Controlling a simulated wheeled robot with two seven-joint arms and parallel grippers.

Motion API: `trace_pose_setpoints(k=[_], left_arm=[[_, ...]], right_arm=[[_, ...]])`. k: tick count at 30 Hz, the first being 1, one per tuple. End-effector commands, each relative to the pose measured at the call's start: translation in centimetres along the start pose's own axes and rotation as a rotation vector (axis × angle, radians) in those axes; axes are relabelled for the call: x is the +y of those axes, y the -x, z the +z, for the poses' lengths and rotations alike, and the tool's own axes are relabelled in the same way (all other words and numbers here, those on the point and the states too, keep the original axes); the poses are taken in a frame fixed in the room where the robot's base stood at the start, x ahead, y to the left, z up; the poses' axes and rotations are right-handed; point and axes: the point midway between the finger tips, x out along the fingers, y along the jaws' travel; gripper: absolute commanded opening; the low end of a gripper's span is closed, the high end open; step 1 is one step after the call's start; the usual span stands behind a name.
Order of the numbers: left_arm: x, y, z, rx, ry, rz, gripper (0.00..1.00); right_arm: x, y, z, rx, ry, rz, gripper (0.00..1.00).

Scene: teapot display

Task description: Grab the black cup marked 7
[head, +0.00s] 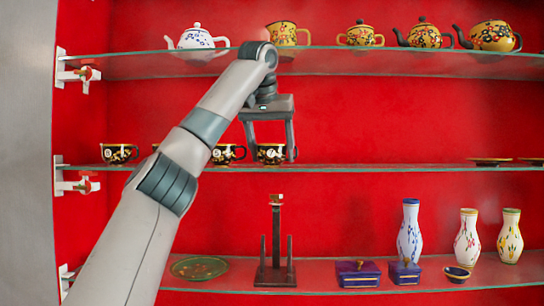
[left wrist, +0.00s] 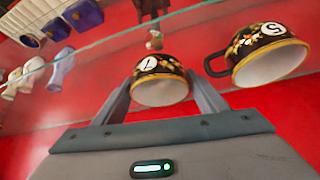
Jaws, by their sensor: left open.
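The black cup marked 7 (head: 271,154), with a gold floral pattern, stands on the middle glass shelf. In the left wrist view, the cup marked 7 (left wrist: 160,88) appears upside down, between the two fingers. My left gripper (head: 271,147) is open, with one finger on each side of this cup. In the left wrist view, my left gripper (left wrist: 162,84) shows no clear sign of pressing on the cup; whether the fingers touch it I cannot tell. My right gripper is not in view.
A similar black cup marked 5 (left wrist: 265,52) stands close beside it. Another black cup (head: 119,153) is farther left; one more is mostly behind my arm. The upper glass shelf (head: 330,60) holds teapots and yellow pots. A wooden stand (head: 276,245) is below.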

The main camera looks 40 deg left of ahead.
Motion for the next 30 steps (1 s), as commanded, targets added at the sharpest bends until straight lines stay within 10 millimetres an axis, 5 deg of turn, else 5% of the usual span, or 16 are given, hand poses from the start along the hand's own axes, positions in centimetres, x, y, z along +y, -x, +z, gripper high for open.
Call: trace_pose_setpoints(k=[13, 17, 30], left_arm=[[-0.01, 0.01, 0.00, 0.001, 0.000, 0.000, 0.66], [-0.01, 0.01, 0.00, 0.001, 0.000, 0.000, 0.38], [0.00, 0.13, -0.07, 0.001, 0.000, 0.000, 0.37]], right_arm=[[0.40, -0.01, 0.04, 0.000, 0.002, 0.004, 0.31], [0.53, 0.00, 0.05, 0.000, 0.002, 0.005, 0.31], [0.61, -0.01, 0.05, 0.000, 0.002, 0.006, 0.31]])
